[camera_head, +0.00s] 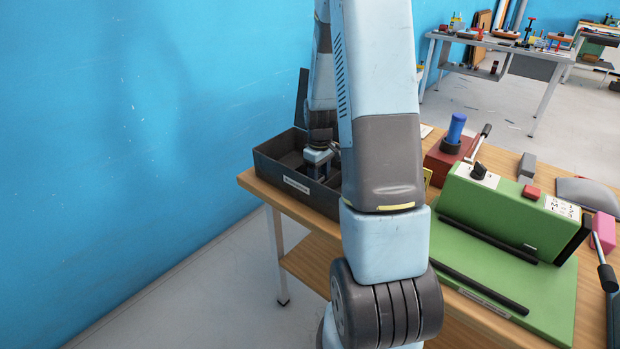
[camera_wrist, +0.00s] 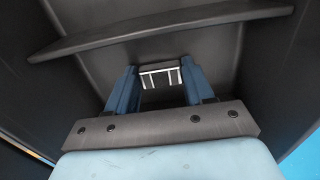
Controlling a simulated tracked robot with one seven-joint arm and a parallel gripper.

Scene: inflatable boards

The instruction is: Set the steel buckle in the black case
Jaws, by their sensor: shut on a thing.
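The black case (camera_head: 268,172) stands open at the left end of the wooden table, with a label on its front wall and dividers inside. My gripper (camera_head: 319,170) reaches down into it. In the wrist view, my gripper (camera_wrist: 157,90) is shut on the steel buckle (camera_wrist: 160,77), a small piece with bright metal bars between the two blue fingers. The dark inner walls of the case surround the fingers. I cannot tell whether the buckle touches the case floor. My arm hides the right part of the case in the head view.
A divider edge (camera_wrist: 160,30) crosses close beyond the fingers. A blue wall stands left of the table. To the right are a red block with a blue cylinder (camera_head: 455,130), a green machine (camera_head: 510,210) and a pink item (camera_head: 603,232). Another workbench stands far behind.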

